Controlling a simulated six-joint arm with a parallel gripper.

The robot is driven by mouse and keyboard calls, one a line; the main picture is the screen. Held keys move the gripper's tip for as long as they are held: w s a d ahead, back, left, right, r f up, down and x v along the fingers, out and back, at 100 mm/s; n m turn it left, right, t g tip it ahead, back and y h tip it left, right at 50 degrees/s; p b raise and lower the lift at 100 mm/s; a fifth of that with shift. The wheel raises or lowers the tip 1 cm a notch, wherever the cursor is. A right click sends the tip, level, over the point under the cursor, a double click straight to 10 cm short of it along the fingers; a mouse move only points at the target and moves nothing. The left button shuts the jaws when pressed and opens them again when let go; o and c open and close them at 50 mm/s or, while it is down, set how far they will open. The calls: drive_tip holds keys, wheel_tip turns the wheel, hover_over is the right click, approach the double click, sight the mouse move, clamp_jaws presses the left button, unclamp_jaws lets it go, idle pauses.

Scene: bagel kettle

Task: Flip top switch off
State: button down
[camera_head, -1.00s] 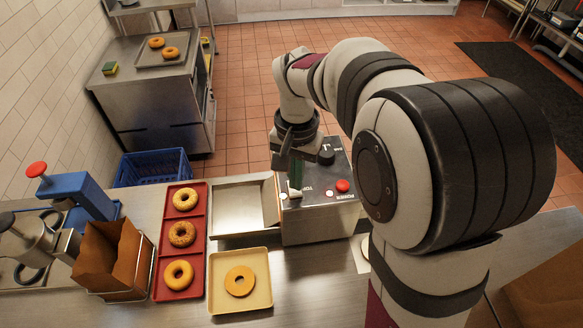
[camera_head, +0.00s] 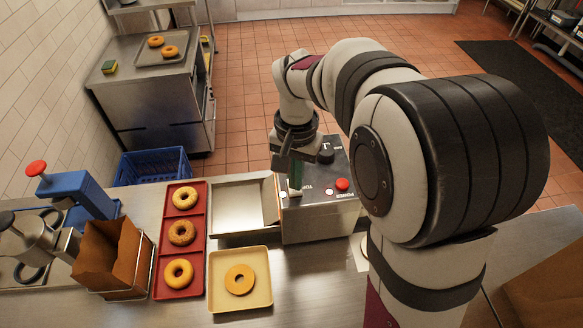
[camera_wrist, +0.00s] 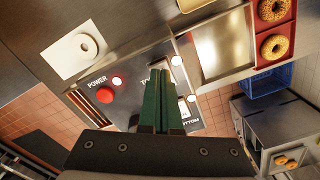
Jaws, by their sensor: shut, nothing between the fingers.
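The metal appliance (camera_head: 320,225) with a dark control panel stands on the counter. Its panel carries a red power button (camera_wrist: 104,95), a lit power light (camera_wrist: 117,81), a "TOP" label (camera_wrist: 148,75) and a "BOTTOM" label. Two more small lights (camera_wrist: 176,60) glow along the panel edge in the wrist view. My gripper (camera_wrist: 160,72) has its green fingers shut together, with nothing between them. In the head view, its tips (camera_head: 295,187) are down at the panel beside the "TOP" label. The fingers largely hide the top switch; its position and any contact cannot be told.
An empty metal tray (camera_head: 238,208) lies left of the appliance. A red tray (camera_head: 198,245) with bagels, a cream tray (camera_head: 217,303) with one bagel and a paper bag (camera_head: 120,250) lie farther left.

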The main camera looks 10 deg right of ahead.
drive_tip(key=shift+f, duration=0.65)
drive_tip(key=shift+r, duration=3.55)
drive_tip(key=s+f+y, duration=0.1)
drive_tip(key=s+f, duration=0.1)
drive_tip(key=s, duration=1)
drive_tip(key=s+f, duration=0.1)
drive_tip(key=s, duration=1)
drive_tip(key=shift+s+f+y, duration=0.35)
drive_tip(key=shift+s+y, duration=0.05)
